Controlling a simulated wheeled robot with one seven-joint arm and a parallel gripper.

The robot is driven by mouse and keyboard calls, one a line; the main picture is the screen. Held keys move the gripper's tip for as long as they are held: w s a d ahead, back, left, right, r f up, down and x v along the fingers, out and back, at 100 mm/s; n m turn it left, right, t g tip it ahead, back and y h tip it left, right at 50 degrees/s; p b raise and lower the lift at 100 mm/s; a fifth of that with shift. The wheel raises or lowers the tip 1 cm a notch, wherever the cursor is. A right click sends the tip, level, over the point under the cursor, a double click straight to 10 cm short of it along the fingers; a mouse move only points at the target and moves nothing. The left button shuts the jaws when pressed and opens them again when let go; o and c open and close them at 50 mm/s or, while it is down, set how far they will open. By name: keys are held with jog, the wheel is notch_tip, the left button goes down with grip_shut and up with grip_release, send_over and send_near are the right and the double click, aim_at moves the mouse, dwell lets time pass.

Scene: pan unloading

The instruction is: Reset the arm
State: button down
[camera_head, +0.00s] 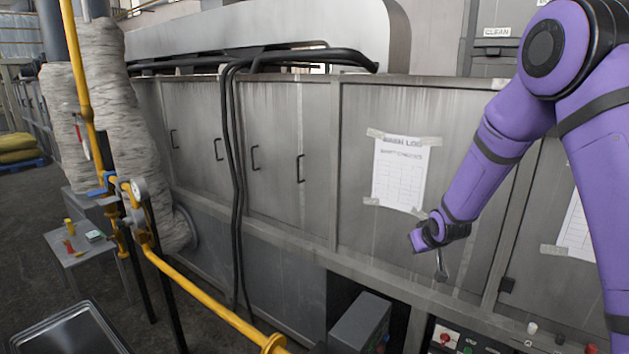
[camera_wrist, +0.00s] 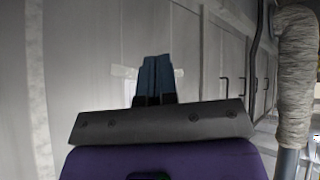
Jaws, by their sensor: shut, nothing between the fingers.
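My purple arm comes in from the right side of the head view. My gripper (camera_head: 441,268) hangs in front of the grey metal cabinet (camera_head: 360,250), below and right of a taped paper sheet (camera_head: 396,175). In the wrist view my gripper (camera_wrist: 155,75) shows its two dark blue fingers pressed together, pointing at the pale cabinet wall. The gripper is shut and nothing is between the fingers.
A metal pan (camera_head: 70,330) lies at the bottom left. A small table (camera_head: 85,250) with small items stands behind it. Yellow pipes (camera_head: 200,305) with a gauge cross the left. A control panel (camera_head: 470,340) with buttons is below my gripper. Black hoses (camera_head: 232,180) run down the cabinet.

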jog(key=s+d+r+m+g, duration=0.1)
jog(key=s+d+r+m, duration=0.1)
jog(key=s+r, duration=1.75)
jog(key=s+r+g, duration=0.1)
jog(key=s+r, duration=0.2)
jog(key=s, duration=0.8)
jog(key=s+r+g, duration=0.1)
jog(key=s+r, duration=0.3)
jog(key=s, duration=0.8)
jog(key=shift+s+a+r+m+h, duration=0.15)
jog(key=shift+s+a+m+h, duration=0.15)
jog(key=shift+a+m, duration=0.1)
